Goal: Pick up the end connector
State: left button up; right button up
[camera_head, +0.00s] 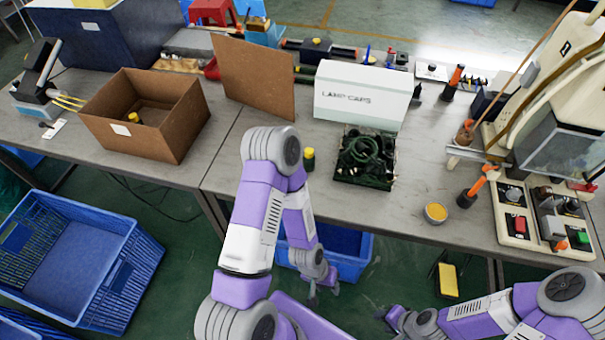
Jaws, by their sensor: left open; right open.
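A black tray (365,184) on the table holds a tangle of dark green cords (366,152). No single end connector can be made out among them at this size. My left gripper (323,291) hangs low in front of the table edge, over a blue crate, with its fingers apart and nothing seen between them. My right gripper (382,314) is low at the bottom, right of the left one, below the table front. It is small in the picture, open, with nothing seen in it. Both grippers are well away from the tray.
A white box (362,97) stands behind the tray, a small green-yellow bottle (309,160) to its left. A cardboard box (150,125) stands left. A round yellow-filled tin (435,212), a control box (540,222) and a machine (565,150) are right. Blue crates (75,255) stand on the floor.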

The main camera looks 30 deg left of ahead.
aim_at(308, 164)
jog(key=k, duration=0.75)
jog(key=u, duration=1.15)
jog(key=i, duration=0.45)
